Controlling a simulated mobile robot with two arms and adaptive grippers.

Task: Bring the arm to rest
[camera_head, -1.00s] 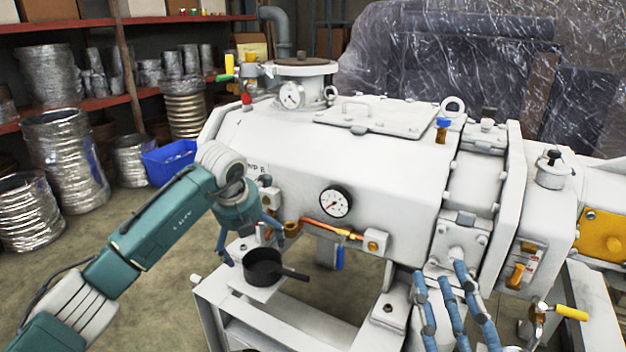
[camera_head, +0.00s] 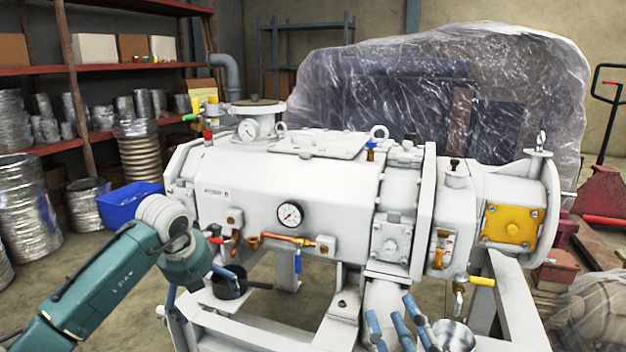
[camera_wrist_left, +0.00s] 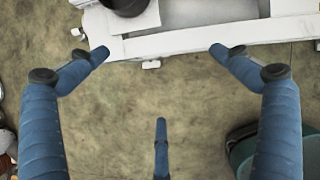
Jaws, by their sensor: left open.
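My left arm (camera_head: 85,285) comes in from the left in the head view. Its gripper (camera_head: 198,290) is beside the left end of the white vacuum machine (camera_head: 300,190). In the left wrist view the blue fingers (camera_wrist_left: 160,80) are spread wide, with only floor between them. A black pan (camera_head: 228,284) sits on a small ledge of the white frame, partly behind the left gripper. It also shows at the top edge of the wrist view (camera_wrist_left: 125,5). My right gripper (camera_head: 400,330) shows only its blue fingers at the bottom edge; its grip is unclear.
The white support frame (camera_head: 230,325) lies close below and right of the left gripper. A blue bin (camera_head: 125,205) and shelves of metal ducting stand at the left. A plastic-wrapped load (camera_head: 440,90) is behind. Floor at the lower left is clear.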

